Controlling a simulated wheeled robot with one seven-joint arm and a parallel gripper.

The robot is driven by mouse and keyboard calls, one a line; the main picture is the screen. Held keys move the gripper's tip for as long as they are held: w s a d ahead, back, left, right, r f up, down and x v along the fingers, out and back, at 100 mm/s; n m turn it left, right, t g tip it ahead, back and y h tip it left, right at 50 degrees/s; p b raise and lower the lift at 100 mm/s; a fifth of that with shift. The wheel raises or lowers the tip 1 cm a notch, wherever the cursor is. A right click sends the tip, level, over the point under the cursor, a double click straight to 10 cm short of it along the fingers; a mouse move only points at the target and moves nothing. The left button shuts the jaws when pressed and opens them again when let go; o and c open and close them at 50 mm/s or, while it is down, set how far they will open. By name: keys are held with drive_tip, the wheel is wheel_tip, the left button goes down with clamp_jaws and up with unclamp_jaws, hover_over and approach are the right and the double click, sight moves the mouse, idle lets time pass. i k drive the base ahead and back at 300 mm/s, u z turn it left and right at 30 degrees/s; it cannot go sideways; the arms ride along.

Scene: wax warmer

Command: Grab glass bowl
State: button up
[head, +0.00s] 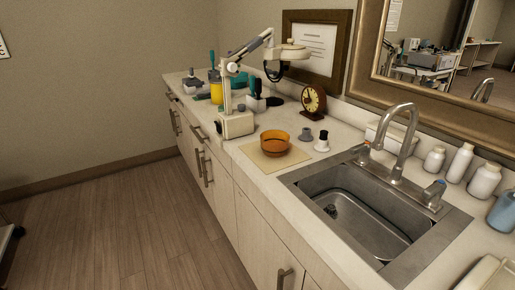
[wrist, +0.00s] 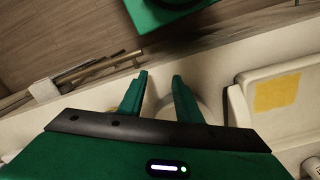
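The amber glass bowl (head: 274,143) sits upright on a tan mat (head: 265,160) on the light counter, left of the sink in the head view. The bowl's inside looks orange, but I cannot tell what is in it. My gripper (wrist: 161,76) shows only in the wrist view, with two green fingers apart and nothing between them. The bowl cannot be made out in the wrist view, so the gripper's place relative to it is unclear.
A jointed lamp (head: 237,122) stands just behind-left of the bowl. A grey cup (head: 306,135), a black-and-white jar (head: 322,142) and a clock (head: 313,101) are close to its right. The sink (head: 365,215) lies nearer. Floor (head: 110,230) beside the cabinets is clear.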

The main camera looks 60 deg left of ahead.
sight(275, 144)
drive_tip(key=u, duration=1.85)
drive_tip(key=k, duration=1.3)
drive_tip(key=u, duration=0.3)
drive_tip(key=i, duration=0.85)
drive_tip(key=u, duration=0.4)
drive_tip(key=i, duration=1.35)
drive_tip(key=z, duration=0.4)
